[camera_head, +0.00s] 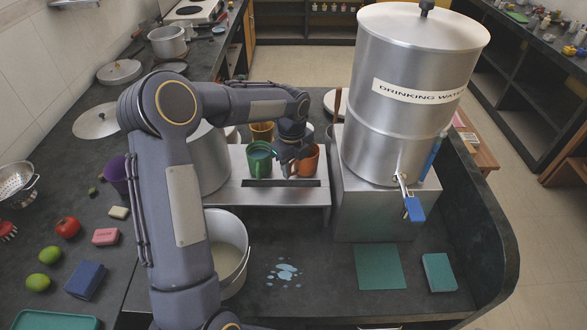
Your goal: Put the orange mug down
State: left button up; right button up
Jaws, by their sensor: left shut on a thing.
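The orange mug (310,163) is at the right part of a low steel stand (230,192), upright, just behind the stand's dark slot. My left gripper (294,156) reaches over from the left and is shut on the mug's left side. The fingers and arm hide part of the mug. I cannot tell whether its base touches the stand. A green mug (259,160) stands just left of the gripper, and a brownish-orange mug (262,131) stands behind it. My right gripper is not in view.
A large steel drinking water canister (415,100) with a blue-handled tap (413,208) stands close on the right, on a steel box (385,215). A white bucket (228,250) is below the stand. A bluish spill (285,272) and green cloth (380,267) lie in front.

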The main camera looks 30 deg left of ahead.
pick_arm(q)
jog(key=shift+f, duration=0.1)
jog(key=o, duration=1.3)
